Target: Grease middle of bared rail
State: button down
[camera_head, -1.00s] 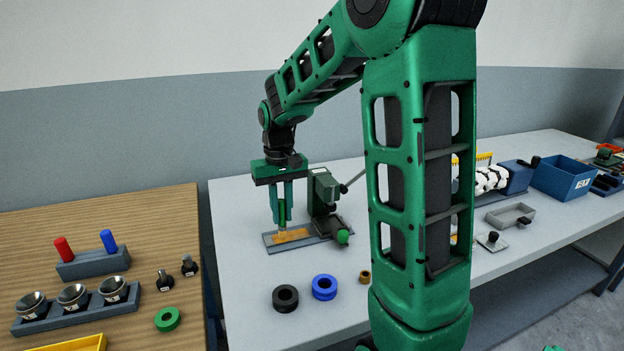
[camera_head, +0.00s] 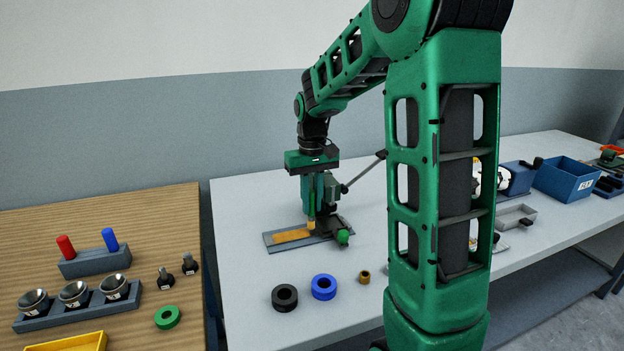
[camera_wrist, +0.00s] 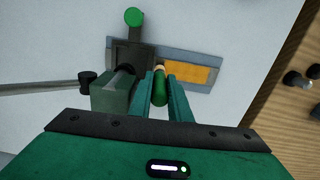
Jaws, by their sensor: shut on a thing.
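My gripper (camera_head: 313,205) is shut on a green-handled brush (camera_wrist: 160,92) with a pale tip, held upright. The brush tip is at the grey rail plate (camera_head: 268,245), at the end of an amber strip (camera_head: 292,236) nearest the dark green block. I cannot tell whether the tip touches it. The plate also shows in the wrist view (camera_wrist: 200,55), where the amber strip (camera_wrist: 190,74) runs right from the tip. The dark green block (camera_wrist: 112,95) stands at the left of the brush, with a green knob (camera_wrist: 134,17) and a lever (camera_wrist: 45,88). My gripper partly hides the block in the head view.
A black ring (camera_head: 285,297), a blue ring (camera_head: 323,287) and a small brass ring (camera_head: 365,277) lie in front on the grey table. A wooden table (camera_head: 150,225) with cups and pegs stands at left. A blue bin (camera_head: 566,180) stands far right.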

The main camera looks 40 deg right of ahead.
jog(key=shift+r, duration=3.55)
jog(key=shift+a, duration=0.1)
